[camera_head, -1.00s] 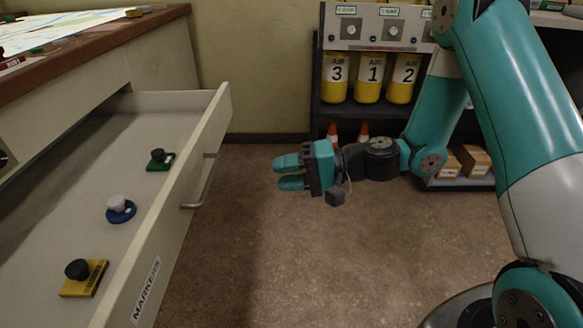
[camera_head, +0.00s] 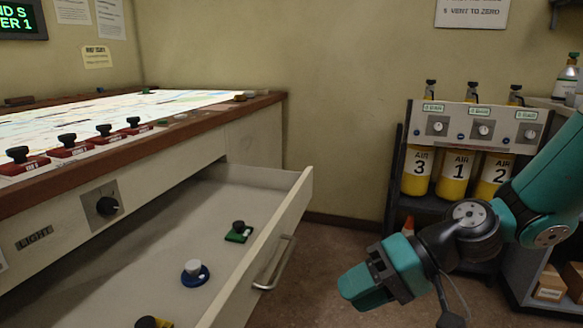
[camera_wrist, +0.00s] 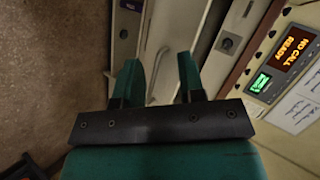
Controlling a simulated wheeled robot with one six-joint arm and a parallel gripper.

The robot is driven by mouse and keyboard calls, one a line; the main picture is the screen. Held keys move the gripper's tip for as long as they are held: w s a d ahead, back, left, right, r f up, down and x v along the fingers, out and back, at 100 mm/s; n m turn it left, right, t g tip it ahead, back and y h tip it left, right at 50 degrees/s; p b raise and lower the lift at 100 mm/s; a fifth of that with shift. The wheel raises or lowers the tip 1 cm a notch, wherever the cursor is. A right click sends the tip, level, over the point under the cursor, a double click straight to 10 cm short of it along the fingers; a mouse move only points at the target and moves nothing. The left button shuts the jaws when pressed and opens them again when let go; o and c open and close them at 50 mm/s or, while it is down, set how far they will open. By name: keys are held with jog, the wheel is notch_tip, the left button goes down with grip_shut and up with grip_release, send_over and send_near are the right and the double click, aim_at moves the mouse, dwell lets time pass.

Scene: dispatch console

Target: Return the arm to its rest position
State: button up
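My arm (camera_head: 545,200) reaches in from the right in the head view, with a black wrist joint and a teal gripper. My gripper (camera_head: 362,286) hangs over the floor, right of the open drawer and apart from its handle. In the wrist view my gripper (camera_wrist: 160,80) shows two teal fingers spread apart with nothing between them. The gripper is open and empty.
The open drawer (camera_head: 292,215) holds a green marker (camera_head: 239,232), a blue marker (camera_head: 195,273) and a yellow marker (camera_head: 152,322). Red-based markers (camera_head: 74,146) stand on the console edge. A rack with yellow air cylinders (camera_head: 455,173) stands behind my arm.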

jog(key=s+d+r+n+h, duration=0.2)
jog(key=s+r+h, duration=0.15)
jog(key=s, duration=0.25)
jog(key=s+d+r+n+h, duration=0.2)
jog(key=s+r+h, duration=0.15)
jog(key=s, duration=0.35)
notch_tip(320, 180, up, 31)
jog(key=p, duration=3.1)
jog(key=shift+w+d+p, duration=0.2)
jog(key=shift+w+p, duration=0.1)
jog(key=shift+p, duration=0.05)
